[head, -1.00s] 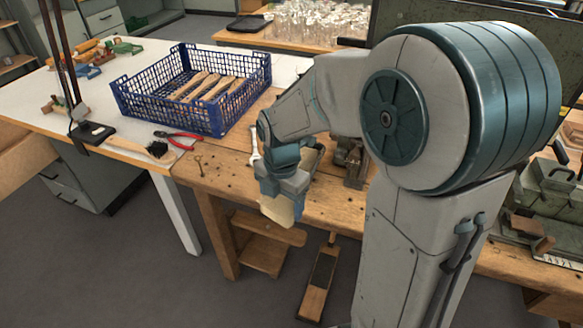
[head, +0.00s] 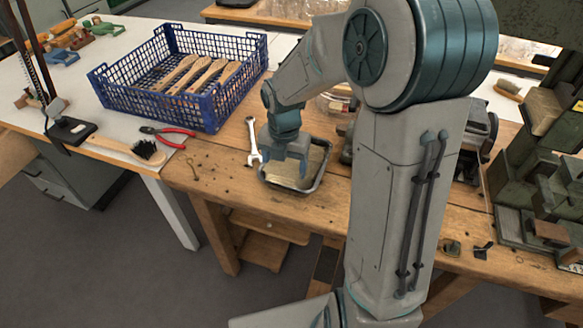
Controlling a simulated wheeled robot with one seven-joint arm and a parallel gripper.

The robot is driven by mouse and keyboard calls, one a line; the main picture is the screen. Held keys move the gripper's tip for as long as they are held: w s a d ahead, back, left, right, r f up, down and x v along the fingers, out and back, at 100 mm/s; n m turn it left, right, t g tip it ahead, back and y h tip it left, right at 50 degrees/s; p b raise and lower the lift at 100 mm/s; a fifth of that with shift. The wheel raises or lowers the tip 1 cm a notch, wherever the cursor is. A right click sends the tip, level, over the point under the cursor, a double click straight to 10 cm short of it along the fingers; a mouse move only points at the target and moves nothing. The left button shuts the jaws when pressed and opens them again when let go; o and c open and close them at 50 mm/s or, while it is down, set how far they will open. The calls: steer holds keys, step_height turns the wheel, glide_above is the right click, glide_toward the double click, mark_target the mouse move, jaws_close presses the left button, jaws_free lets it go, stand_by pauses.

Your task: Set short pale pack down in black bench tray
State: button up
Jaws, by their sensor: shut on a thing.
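The black bench tray (head: 323,169) lies on the wooden bench near its front edge, with a dark rim and a tan-looking inside. My gripper (head: 286,167) points down over the left part of the tray. It is shut on the short pale pack (head: 289,179), which shows only in part below the fingers. Its pale colour blends with the tan inside of the tray. I cannot tell whether the pack touches the tray floor.
A wrench (head: 253,143) lies close to the tray's left side. A blue crate (head: 203,112) with wooden brush handles stands behind on the white table. Red pliers (head: 170,135) and a brush (head: 146,150) lie left. A dark metal device (head: 470,142) stands right.

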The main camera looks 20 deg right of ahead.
steer(key=w+d+f, duration=0.2)
steer(key=w+f, duration=0.1)
steer(key=w, duration=0.1)
steer(key=shift+d, duration=0.4)
steer(key=shift+f, duration=2)
steer(key=shift+f, duration=0.2)
steer(key=o, duration=1)
step_height(320, 180, up, 12)
steer(key=shift+s+r+m+t+p, duration=0.15)
steer(key=shift+s+r+m+t, duration=0.65)
steer(key=shift+s+m, duration=3.35)
steer(key=shift+s+r+m+t+p, duration=0.15)
steer(key=shift+s+r+m, duration=1.85)
steer(key=shift+m, duration=3.65)
steer(key=shift+s+r+m+t+p, duration=0.1)
steer(key=shift+s+r+m+t, duration=0.35)
steer(key=shift+s+m, duration=4.05)
